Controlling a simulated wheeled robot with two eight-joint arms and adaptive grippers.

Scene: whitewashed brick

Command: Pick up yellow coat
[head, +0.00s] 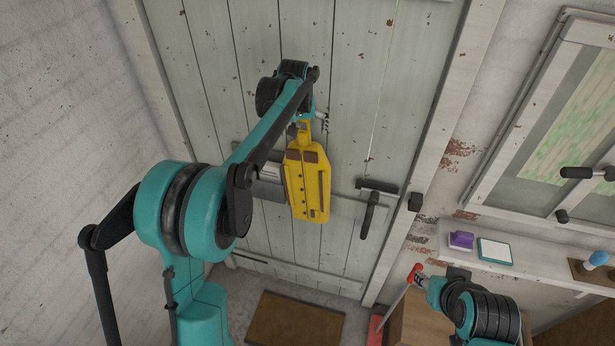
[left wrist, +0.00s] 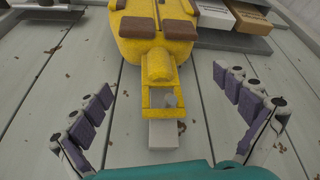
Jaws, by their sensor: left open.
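The yellow coat (head: 308,182) hangs on the pale, worn plank door. It looks like a stiff yellow piece with brown patches and a narrow neck at its top. My left gripper (head: 310,118) is at the top of the coat, in front of the door. In the left wrist view, the coat (left wrist: 158,67) comes down from the top between my open left fingers (left wrist: 163,88), with a gap on both sides. A grey hook-like piece (left wrist: 165,134) shows at the coat's neck.
A dark door handle (head: 369,214) is right of the coat. Grey boxes on a ledge (head: 268,173) stick out behind its left side. A shelf (head: 540,262) with small items is at the right, under a window. A brown mat (head: 293,318) lies below the door.

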